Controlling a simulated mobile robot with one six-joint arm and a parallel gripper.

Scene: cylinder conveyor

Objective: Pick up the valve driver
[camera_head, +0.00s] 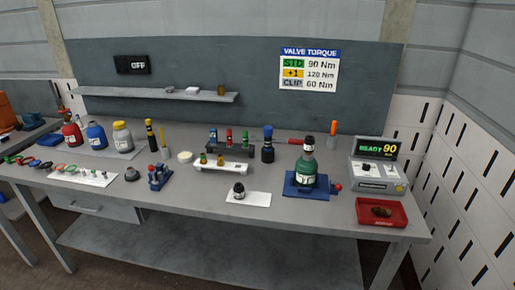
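No label marks the valve driver, so I cannot tell for sure which tool it is. A dark tool with a blue top (267,145) stands upright near the middle back of the bench. A slim black and yellow tool (151,137) stands upright further left. A green cylinder (306,167) with a dark top stands upright on a blue base (292,190) at the right. My gripper is not in view.
The bench (195,203) spans the view. A controller (378,175) reading "READY 90" and a red tray (373,223) stand at its right end. A white mat (258,199) with a small dark part lies near the front.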

